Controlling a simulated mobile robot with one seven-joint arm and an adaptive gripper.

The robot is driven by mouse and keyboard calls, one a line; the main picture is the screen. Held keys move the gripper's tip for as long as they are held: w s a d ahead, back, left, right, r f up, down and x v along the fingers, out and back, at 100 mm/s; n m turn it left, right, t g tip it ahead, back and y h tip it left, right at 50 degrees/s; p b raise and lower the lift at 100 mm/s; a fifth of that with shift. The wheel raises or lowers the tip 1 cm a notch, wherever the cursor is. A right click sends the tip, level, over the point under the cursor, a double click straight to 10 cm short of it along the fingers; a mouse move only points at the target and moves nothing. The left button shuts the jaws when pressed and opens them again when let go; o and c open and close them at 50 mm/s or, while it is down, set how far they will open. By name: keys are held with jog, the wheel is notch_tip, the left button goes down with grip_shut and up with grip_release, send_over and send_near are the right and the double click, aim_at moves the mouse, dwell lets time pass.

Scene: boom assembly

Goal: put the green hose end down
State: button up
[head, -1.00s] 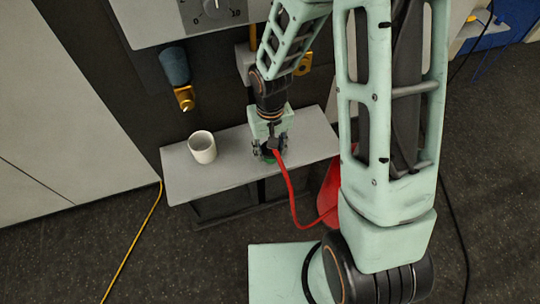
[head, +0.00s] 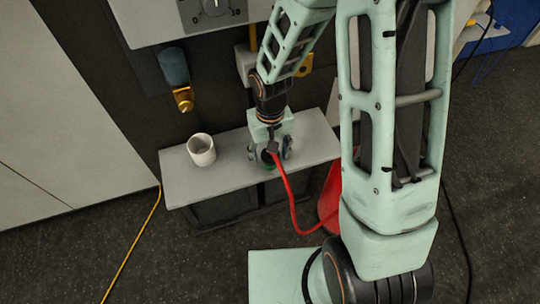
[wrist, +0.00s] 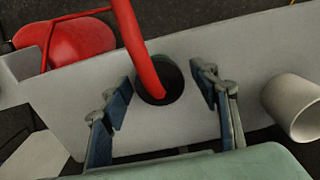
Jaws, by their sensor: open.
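The hose end shows in the wrist view as a dark round collar (wrist: 176,88) with a red hose (wrist: 138,48) rising from it. It rests on the grey bench (wrist: 75,90). In the head view a little green (head: 269,167) shows low under my gripper, at the bench's front edge. My gripper (wrist: 162,88) is open, with one blue-padded finger on each side of the collar and a visible gap to both. In the head view my gripper (head: 271,153) is low over the bench top (head: 230,160). The underside of the hose end is hidden.
A white cup (head: 201,150) stands on the bench left of my gripper; it also shows in the wrist view (wrist: 292,105). The red hose droops over the bench's front edge to a red object (head: 329,195). A brass-tipped spout (head: 184,98) hangs above the bench.

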notch_tip(320, 180, up, 11)
jog(key=shift+f+p, duration=0.1)
jog(key=shift+p, duration=0.3)
dwell(0.4)
